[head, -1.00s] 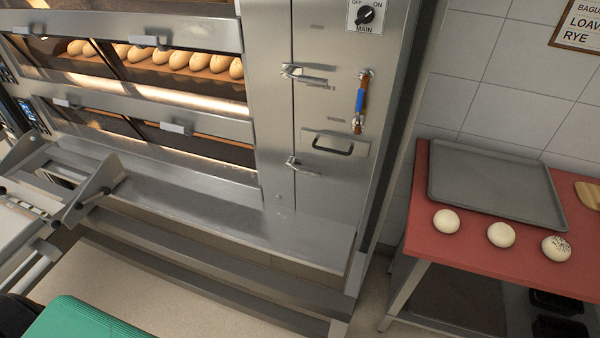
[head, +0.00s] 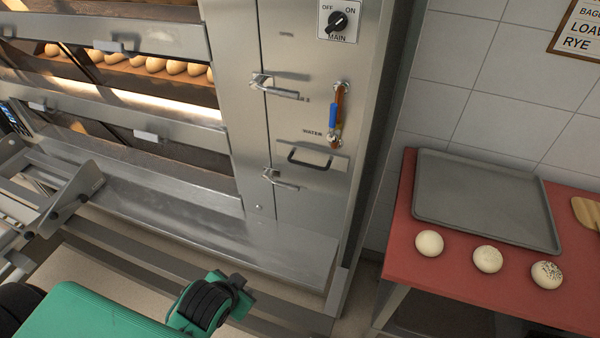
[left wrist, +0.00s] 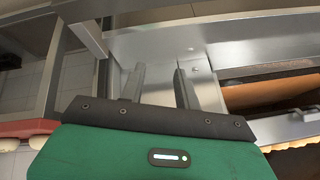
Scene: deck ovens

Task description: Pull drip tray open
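The drip tray front (head: 322,163) is a small flush steel panel with a dark bar handle (head: 309,158), low on the oven's right-hand column; it looks closed. My left arm comes in from the bottom left, and its wrist end, with the gripper (head: 242,292), is below and left of the tray handle, well apart from it. In the left wrist view, my left gripper (left wrist: 158,78) has two grey fingers apart with nothing between them, in front of steel surfaces. I cannot make out the tray handle there. My right gripper is not in view.
Two door latches (head: 275,88) (head: 279,180), a blue-handled water valve (head: 334,118) and the main switch (head: 338,20) are on the column. A steel ledge (head: 190,208) runs below the ovens. A red table (head: 400,245) with a grey tray (head: 485,200) and rolls stands right.

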